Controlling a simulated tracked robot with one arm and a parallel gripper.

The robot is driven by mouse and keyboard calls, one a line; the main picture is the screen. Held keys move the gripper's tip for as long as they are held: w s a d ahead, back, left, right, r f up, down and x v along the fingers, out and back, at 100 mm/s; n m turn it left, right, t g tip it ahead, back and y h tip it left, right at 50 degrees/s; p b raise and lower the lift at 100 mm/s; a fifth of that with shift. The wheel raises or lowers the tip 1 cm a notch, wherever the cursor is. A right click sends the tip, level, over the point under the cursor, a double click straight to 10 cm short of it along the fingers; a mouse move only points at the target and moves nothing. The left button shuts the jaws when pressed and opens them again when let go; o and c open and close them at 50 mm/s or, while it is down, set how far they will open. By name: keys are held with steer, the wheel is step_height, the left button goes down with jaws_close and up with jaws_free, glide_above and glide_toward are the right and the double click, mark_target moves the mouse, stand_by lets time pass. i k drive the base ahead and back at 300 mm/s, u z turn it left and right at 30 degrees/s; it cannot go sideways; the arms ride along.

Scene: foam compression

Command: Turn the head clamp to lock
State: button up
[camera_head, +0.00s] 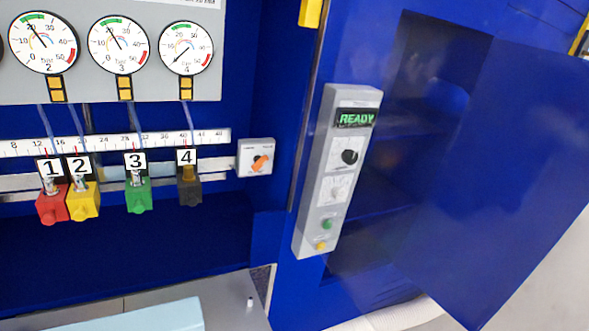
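A small light grey box (244,170) is fixed at the right end of the ruled rail. It carries an orange turning handle (261,163), set diagonally, with its right end higher. This looks like the head clamp, but the small print on the box is too small to read. Numbered heads hang on the rail to its left: red 1 (52,206), yellow 2 (83,201), green 3 (138,194) and dark grey 4 (188,188). My gripper is not in view.
A grey control panel (323,215) reading READY, with knobs and buttons, stands right of the box. A blue door (505,190) stands open at the right. Pressure gauges (118,44) hang above the rail. A light blue block (150,317) lies at the bottom.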

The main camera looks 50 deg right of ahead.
mark_target(260, 161)
steer(key=z, duration=0.15)
steer(key=i, duration=1)
steer(key=u, duration=0.05)
